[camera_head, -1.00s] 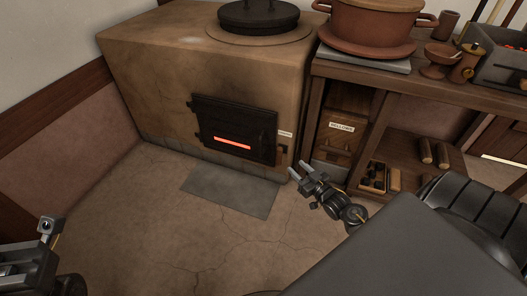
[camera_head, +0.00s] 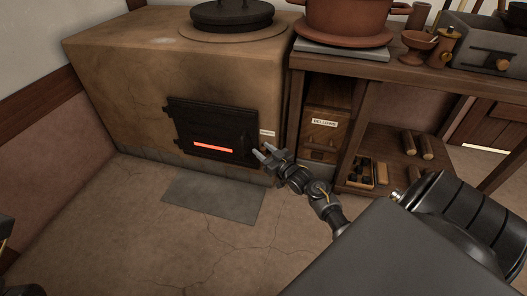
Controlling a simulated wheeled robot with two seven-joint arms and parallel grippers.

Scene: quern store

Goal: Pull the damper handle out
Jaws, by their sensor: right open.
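The stove (camera_head: 110,72) is a tan block with a black door (camera_head: 205,131) that has a glowing red slot. A small white label (camera_head: 267,133) sits on the stove front, right of the door. A small dark part, likely the damper handle, is just below the label and mostly hidden by my gripper. My right gripper (camera_head: 262,153) is open, its two fingers pointing at the stove front just under the label. I cannot tell whether the fingers touch anything. My left gripper is out of view; only a bit of my left arm shows at the left edge.
A wooden bench (camera_head: 400,72) stands right of the stove, with a box labelled bellows (camera_head: 325,105) and a small crate (camera_head: 361,181) below. A red-brown pot (camera_head: 345,15) stands on top. A grey plate (camera_head: 213,201) lies on the open floor before the stove.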

